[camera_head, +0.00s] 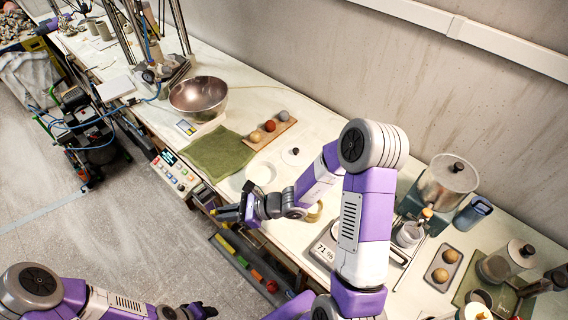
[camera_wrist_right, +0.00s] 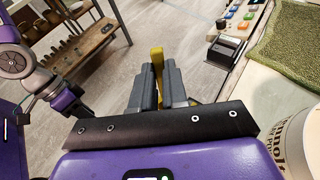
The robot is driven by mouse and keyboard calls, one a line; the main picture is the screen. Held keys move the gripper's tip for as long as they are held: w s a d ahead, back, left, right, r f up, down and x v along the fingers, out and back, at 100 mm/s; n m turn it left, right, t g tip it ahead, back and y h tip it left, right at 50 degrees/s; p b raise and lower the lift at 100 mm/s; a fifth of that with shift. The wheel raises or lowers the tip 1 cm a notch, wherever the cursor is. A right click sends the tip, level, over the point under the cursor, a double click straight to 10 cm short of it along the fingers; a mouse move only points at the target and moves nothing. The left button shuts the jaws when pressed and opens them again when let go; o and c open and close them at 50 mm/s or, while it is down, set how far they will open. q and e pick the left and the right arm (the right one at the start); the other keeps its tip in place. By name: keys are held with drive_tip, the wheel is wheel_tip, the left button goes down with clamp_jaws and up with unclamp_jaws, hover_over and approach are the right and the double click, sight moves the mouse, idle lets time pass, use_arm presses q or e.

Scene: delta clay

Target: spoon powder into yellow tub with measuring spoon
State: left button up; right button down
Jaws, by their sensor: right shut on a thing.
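My right gripper (camera_head: 228,213) is out past the front edge of the bench, above the floor. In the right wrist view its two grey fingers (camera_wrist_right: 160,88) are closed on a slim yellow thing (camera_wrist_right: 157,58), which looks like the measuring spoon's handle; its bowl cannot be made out. A white round tub (camera_head: 261,173) stands on the bench near this gripper; its printed side (camera_wrist_right: 302,140) shows in the wrist view. A small yellowish round thing (camera_head: 314,211), possibly the yellow tub, is partly hidden by my right arm. My left gripper (camera_head: 203,311) is at the bottom edge, its jaws unclear.
A green cloth (camera_head: 215,153), a metal bowl (camera_head: 198,95) and a wooden tray (camera_head: 272,133) with three balls lie farther back. A scale (camera_head: 325,250) is beside my right arm. Jars and a metal pot (camera_head: 447,181) crowd the right. Open floor lies left of the bench.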

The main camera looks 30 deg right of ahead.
drive_tip(key=s+d+r+g+h+p, duration=0.1)
drive_tip(key=s+d+r+p, duration=0.2)
drive_tip(key=d, duration=0.4)
drive_tip(key=s+d+r+n+g+h+p, duration=0.1)
drive_tip(key=s+d+r+h+p, duration=0.1)
drive_tip(key=d+r+p, duration=0.3)
drive_tip(key=s+d+r+g+h+p, duration=0.1)
drive_tip(key=s+d+r+g+p, duration=0.1)
drive_tip(key=d+r+p, duration=0.3)
drive_tip(key=s+d+r, duration=0.1)
drive_tip(key=d, duration=0.2)
drive_tip(key=shift+s+d+r+h, duration=0.15)
drive_tip(key=shift+s+d+h, duration=0.15)
drive_tip(key=shift+d+h, duration=0.1)
drive_tip(key=shift+n, duration=0.3)
